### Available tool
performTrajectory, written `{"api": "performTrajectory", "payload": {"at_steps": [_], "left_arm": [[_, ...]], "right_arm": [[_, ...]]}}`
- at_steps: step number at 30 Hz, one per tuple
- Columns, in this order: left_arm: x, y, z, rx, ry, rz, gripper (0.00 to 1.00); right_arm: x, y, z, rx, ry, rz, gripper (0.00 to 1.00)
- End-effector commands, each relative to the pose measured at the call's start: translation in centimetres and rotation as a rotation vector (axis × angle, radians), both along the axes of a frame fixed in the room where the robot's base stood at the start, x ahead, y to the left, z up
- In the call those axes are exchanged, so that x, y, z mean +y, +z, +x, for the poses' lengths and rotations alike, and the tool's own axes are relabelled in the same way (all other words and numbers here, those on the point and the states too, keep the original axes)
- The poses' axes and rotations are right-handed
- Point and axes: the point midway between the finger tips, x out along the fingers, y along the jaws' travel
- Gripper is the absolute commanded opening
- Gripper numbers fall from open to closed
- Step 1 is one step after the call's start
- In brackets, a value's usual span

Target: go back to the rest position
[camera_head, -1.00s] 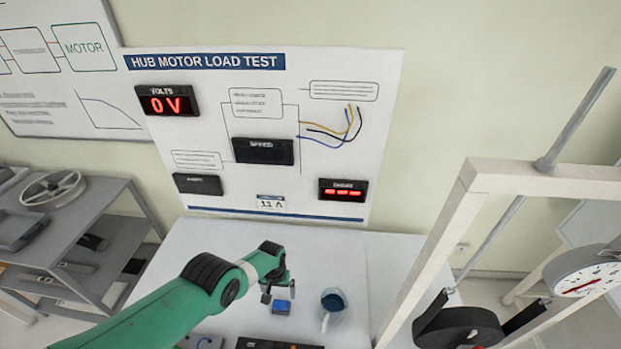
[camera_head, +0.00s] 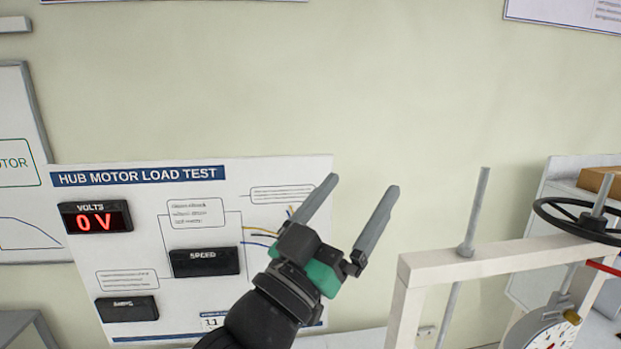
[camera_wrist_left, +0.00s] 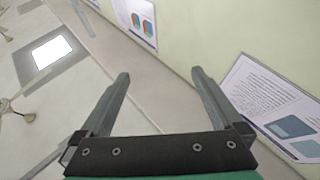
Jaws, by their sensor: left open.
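My left gripper (camera_head: 352,222) is raised in front of the hub motor load test board in the head view, its two grey fingers pointing up and spread apart. Nothing is between them. My right gripper is in neither view.
The test board (camera_head: 130,255) carries a volts display (camera_head: 95,217) reading 0 V. A pale frame (camera_head: 500,258) with a metal rod, a black handwheel (camera_head: 585,222) and a dial gauge (camera_head: 545,335) stands at the right.

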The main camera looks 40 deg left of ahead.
Motion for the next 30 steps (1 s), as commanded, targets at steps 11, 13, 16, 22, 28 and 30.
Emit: {"api": "performTrajectory", "payload": {"at_steps": [11, 13, 16, 22, 28, 30], "left_arm": [[-3.7, 6.8, -12.3, -0.333, -0.054, 0.034, 1.00], [-3.7, 6.8, -12.3, -0.332, -0.053, 0.034, 1.00], [-3.6, 6.9, -12.2, -0.331, -0.053, 0.034, 1.00], [-3.6, 11.6, -12.2, -0.330, -0.052, 0.033, 1.00], [-3.6, 19.3, -12.2, -0.330, -0.052, 0.033, 1.00], [-3.6, 20.6, -12.2, -0.330, -0.052, 0.033, 1.00]], "right_arm": [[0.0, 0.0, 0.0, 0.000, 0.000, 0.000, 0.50], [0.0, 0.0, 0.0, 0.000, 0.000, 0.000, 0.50], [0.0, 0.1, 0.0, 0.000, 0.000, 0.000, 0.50], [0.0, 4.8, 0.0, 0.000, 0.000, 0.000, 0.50], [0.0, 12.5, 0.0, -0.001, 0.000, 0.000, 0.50], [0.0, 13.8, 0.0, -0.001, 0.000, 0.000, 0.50]]}}
